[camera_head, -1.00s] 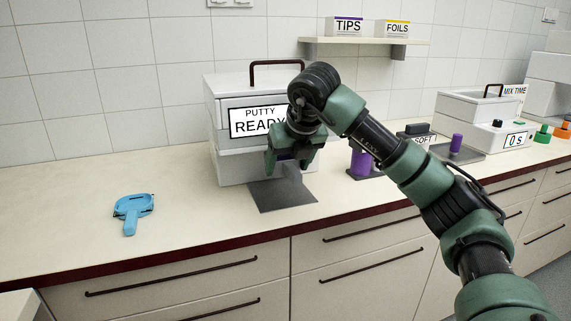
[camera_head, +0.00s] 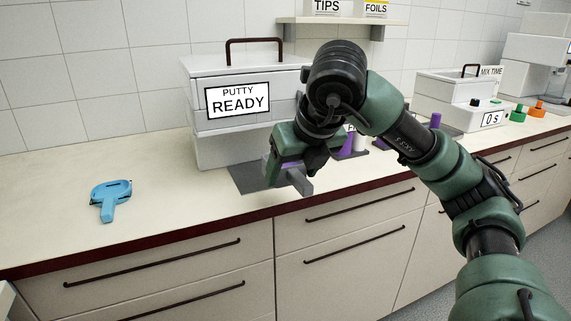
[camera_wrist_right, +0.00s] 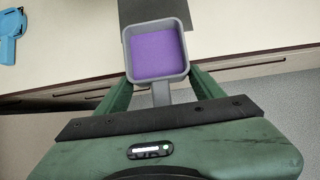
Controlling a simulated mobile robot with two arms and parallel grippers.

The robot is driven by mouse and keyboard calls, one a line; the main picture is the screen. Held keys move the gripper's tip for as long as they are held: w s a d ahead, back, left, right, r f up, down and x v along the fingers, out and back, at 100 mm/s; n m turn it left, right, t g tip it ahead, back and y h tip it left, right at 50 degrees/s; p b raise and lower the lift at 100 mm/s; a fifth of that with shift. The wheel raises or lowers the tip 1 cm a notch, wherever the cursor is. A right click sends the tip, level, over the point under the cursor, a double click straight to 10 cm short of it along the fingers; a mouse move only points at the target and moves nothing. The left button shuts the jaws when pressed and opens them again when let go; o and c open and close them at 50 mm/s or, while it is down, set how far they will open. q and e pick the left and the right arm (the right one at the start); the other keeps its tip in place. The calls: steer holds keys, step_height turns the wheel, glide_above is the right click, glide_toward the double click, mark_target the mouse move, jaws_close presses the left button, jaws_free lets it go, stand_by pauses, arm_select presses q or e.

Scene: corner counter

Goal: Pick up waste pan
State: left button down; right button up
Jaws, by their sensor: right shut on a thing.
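The waste pan is a small grey square pan with a purple inside; it shows best in the right wrist view (camera_wrist_right: 156,77). In the head view its grey side (camera_head: 299,181) shows below the fingers, with a bit of purple. My right gripper (camera_head: 287,158) is shut on the pan by its grey handle, as the wrist view shows between the fingers (camera_wrist_right: 160,90). The pan hangs in the air near the counter's front edge, in front of the dark grey mat (camera_head: 243,180). The gripper hides part of the pan in the head view. My left gripper is out of view.
The white box labelled PUTTY READY (camera_head: 205,150) stands behind the mat. Purple and white items (camera_head: 347,145) stand behind my right arm. A blue handled tool (camera_head: 110,200) lies on the left counter, with clear room around it. A white machine (camera_head: 440,92) stands further right.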

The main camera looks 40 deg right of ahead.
mark_target(302, 179)
steer(key=shift+s+a, duration=0.2)
steer(key=shift+s, duration=0.65)
steer(key=shift+s+a, duration=0.2)
steer(key=shift+s, duration=0.6)
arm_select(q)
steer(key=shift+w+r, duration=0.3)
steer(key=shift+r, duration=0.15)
arm_select(e)
steer(key=shift+s, duration=0.1)
